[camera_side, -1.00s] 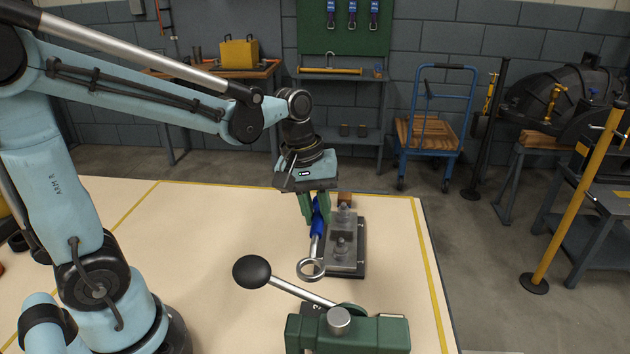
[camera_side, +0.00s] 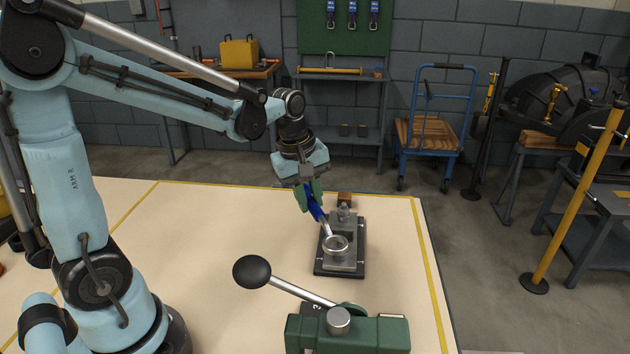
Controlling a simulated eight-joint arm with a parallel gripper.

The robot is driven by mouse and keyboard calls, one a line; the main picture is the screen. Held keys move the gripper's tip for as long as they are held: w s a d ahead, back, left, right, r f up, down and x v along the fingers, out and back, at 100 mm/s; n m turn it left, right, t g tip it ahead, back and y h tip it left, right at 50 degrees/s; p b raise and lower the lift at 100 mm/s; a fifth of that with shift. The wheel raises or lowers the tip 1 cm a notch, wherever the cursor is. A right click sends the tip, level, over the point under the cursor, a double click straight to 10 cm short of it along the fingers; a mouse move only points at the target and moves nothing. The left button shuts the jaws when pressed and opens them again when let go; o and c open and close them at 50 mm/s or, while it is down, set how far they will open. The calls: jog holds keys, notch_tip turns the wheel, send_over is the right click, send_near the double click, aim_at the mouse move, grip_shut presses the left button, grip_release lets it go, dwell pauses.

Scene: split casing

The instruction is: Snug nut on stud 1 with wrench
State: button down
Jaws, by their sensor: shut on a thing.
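My gripper (camera_side: 308,198) is shut on the blue handle of a wrench (camera_side: 318,214) and slants it down toward the right. The wrench's ring end (camera_side: 336,245) is over the near stud of the grey casing (camera_side: 346,262). The ring hides that stud and its nut, and I cannot tell whether it sits around the nut or just above it. The far stud (camera_side: 344,213) stands upright at the back of the casing. No number marks either stud clearly. The casing sits on a dark base plate (camera_side: 330,273).
A green fixture (camera_side: 375,333) with a long lever and black ball knob (camera_side: 251,271) stands in front of the casing. A small brown block (camera_side: 345,198) lies behind it. The pale table (camera_side: 200,240) is clear to the left.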

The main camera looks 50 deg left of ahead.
jog(key=a+n, duration=0.2)
jog(key=shift+w+a+f+n, duration=0.25)
jog(key=shift+w+a+n, duration=0.05)
jog(key=shift+w+a, duration=0.1)
jog(key=shift+a+f+n+y, duration=0.1)
jog(key=shift+a+n+y, duration=0.3)
jog(key=shift+n, duration=0.2)
jog(key=s+d+f+n, duration=0.1)
jog(key=s+f+n, duration=0.1)
jog(key=s+n, duration=0.3)
jog(key=shift+d+f+y, duration=0.25)
jog(key=shift+d+y, duration=0.15)
jog(key=shift+s+f, duration=0.1)
jog(key=shift+f, duration=1.05)
jog(key=shift+w+a+m, duration=0.35)
jog(key=shift+w+m, duration=0.25)
jog(key=shift+w, duration=0.1)
